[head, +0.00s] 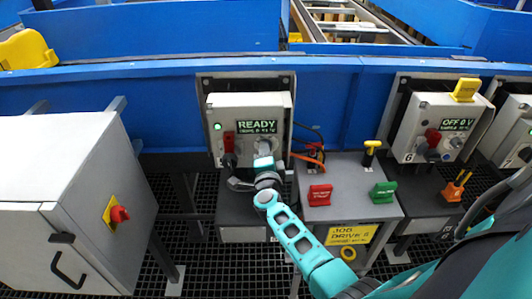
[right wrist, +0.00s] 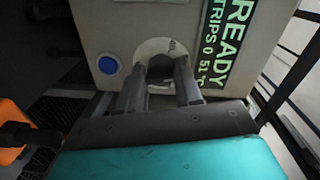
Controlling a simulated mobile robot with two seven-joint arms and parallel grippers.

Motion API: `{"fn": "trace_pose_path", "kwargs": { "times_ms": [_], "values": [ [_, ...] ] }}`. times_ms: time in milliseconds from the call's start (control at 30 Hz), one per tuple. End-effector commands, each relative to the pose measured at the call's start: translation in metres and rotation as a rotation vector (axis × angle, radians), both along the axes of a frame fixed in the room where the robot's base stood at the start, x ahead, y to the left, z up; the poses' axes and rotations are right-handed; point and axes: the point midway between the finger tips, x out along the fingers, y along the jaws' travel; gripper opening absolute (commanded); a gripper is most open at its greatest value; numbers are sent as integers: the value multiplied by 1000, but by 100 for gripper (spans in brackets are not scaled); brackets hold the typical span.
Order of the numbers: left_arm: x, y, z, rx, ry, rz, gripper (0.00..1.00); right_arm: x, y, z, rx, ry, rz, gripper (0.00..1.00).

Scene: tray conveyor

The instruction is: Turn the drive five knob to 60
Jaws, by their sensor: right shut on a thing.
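The drive box (head: 225,108) is a pale cabinet on the blue beam, with a lit display (head: 258,126) reading READY and smaller text beneath that is partly legible. The grey drive knob (head: 264,145) is on its front, below the display. My right gripper (head: 264,160) reaches up to it from below. In the right wrist view the two fingers (right wrist: 160,88) are shut on the knob (right wrist: 160,72), one on each side, in front of a pale round dial. The knob's pointer and most scale marks are hidden or too small to read. My left gripper is not in view.
A red switch handle (head: 229,142) sits just left of the knob. A grey console (head: 345,185) with red and green labelled blocks and a yellow-topped key stands to the right. Another drive box (head: 425,112), reading OFF, is farther right. A large grey cabinet (head: 60,170) stands left.

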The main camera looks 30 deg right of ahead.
Motion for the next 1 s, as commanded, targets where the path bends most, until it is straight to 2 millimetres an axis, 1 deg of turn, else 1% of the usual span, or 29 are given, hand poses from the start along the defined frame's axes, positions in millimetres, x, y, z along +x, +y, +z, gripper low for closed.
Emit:
{"fn": "trace_pose_path", "kwargs": {
  "times_ms": [233,633,667,900,1000],
  "values": [
    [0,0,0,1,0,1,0,0,0,1,-39,23,-1,4],
    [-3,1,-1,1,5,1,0,1,0,1,-44,24,-1,4],
    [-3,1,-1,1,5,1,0,1,0,1,-43,24,-1,37],
    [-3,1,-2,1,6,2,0,1,0,1,-43,24,0,59],
    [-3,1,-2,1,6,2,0,0,0,1,-43,25,0,59]
  ]
}}
